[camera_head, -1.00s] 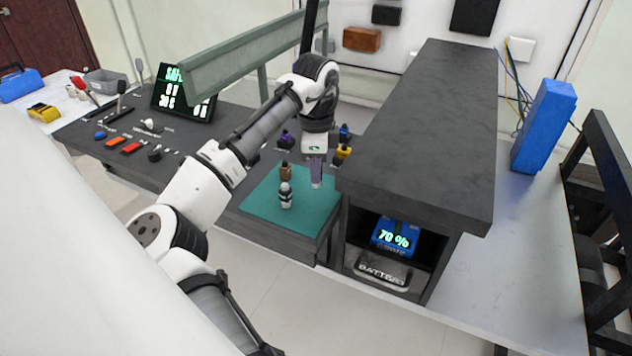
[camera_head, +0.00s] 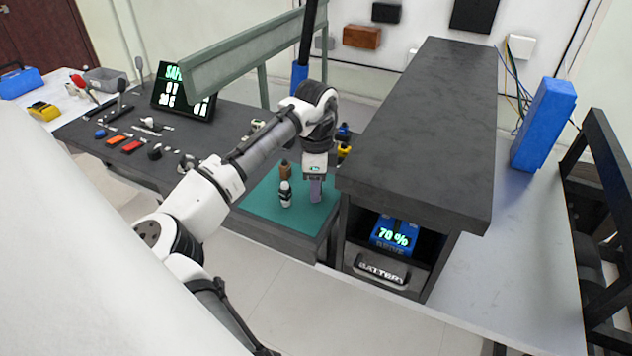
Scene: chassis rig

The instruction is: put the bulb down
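My gripper (camera_head: 315,179) points down, low over the right part of the green mat (camera_head: 258,205), close to the dark cabinet. A grey-purple piece (camera_head: 316,190) extends below its white wrist. I cannot tell whether this is the fingers, a held bulb, or both, nor whether it touches the mat. A small black-and-white piece (camera_head: 286,195) stands upright on the mat to the left of the gripper, apart from it. A small brown piece (camera_head: 285,170) stands just behind that one. No bulb can be clearly made out at this size.
Small yellow (camera_head: 343,151) and blue (camera_head: 343,131) pieces stand behind the gripper. A control panel (camera_head: 105,150) with a lit display (camera_head: 184,92) lies left.

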